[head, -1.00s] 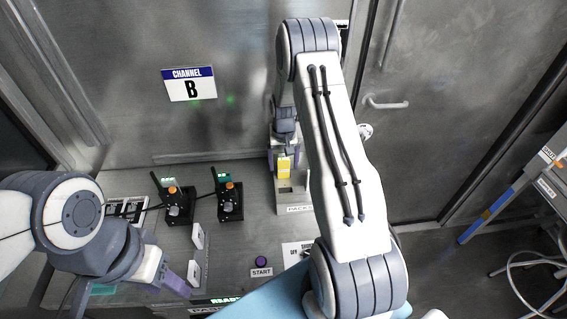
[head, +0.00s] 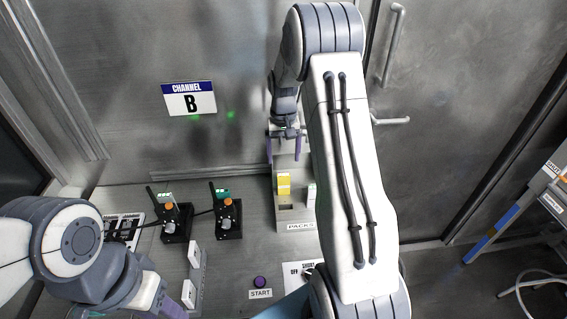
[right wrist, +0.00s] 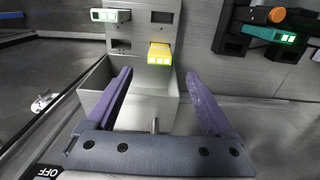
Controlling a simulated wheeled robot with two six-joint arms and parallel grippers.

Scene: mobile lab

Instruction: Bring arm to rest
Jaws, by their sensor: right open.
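My right gripper (head: 284,148) is above the back of the packs rack in the head view, with its purple fingers apart. In the right wrist view my right gripper (right wrist: 160,75) is open, and nothing is between its fingers. The yellow pack (right wrist: 159,54) stands in a slot of the rack beyond the fingertips, apart from them. It also shows in the head view (head: 284,184). My left gripper (head: 178,303) is low at the left near the bench edge, partly cut off. Whether it is open is unclear.
The packs rack (head: 297,213) also holds a white pack (right wrist: 110,15). Two black devices (head: 177,224) (head: 229,221) with orange knobs stand left of it. A purple START button (head: 260,282) is in front. A door handle (head: 391,121) is at the back right.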

